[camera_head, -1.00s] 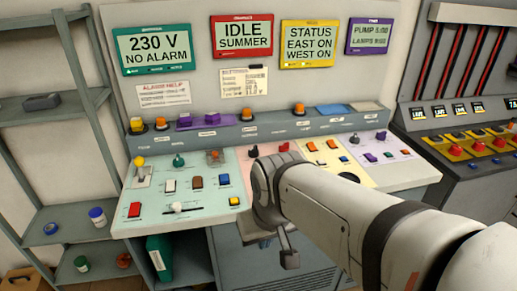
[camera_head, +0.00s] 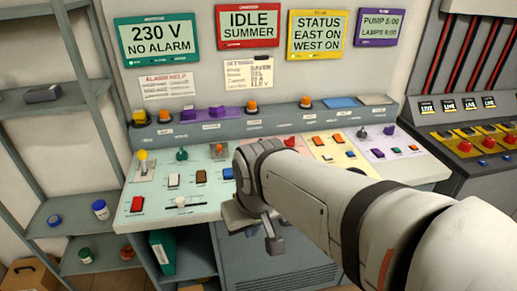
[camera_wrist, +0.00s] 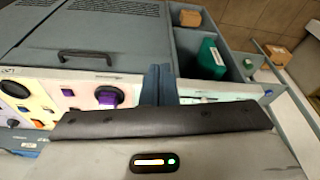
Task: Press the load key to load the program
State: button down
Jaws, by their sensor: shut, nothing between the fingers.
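The sloped console (camera_head: 200,207) has coloured sections with keys, knobs and levers. Above it, a red-framed display (camera_head: 248,25) reads IDLE SUMMER. A red control (camera_head: 290,141) shows at the back of the pink section, just above my arm. Most of that section is hidden behind my arm, and I cannot make out a key marked load. My gripper is shut and empty; its dark fingers (camera_wrist: 158,82) show in the wrist view beside a purple knob (camera_wrist: 108,97). In the head view, my wrist is over the console's front middle. I cannot tell whether the fingers touch anything.
A green display (camera_head: 158,40) reads 230 V NO ALARM. Orange and purple controls (camera_head: 211,113) line the console's rear ledge. Metal shelves (camera_head: 50,102) stand at left, and a dark switch console (camera_head: 480,160) at right. A green binder (camera_wrist: 212,58) stands below the console.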

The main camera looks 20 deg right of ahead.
jog(key=shift+a, duration=0.15)
jog(key=w+d+r+n+t+h+p, duration=0.15)
jog(key=w+d+p, duration=0.25)
jog(key=w+d, duration=0.45)
jog(key=w+d+r+n+t+h+p, duration=0.1)
jog(key=w+d+r+t+h+p, duration=0.15)
jog(key=w+d, duration=0.6)
jog(key=w+d+f+n+t+y+p, duration=0.2)
jog(key=d+f+n+p, duration=0.4)
jog(key=d, duration=0.7)
jog(key=shift+w+f+y, duration=0.15)
jog(key=shift+f+y, duration=0.7)
jog(key=shift+y, duration=0.05)
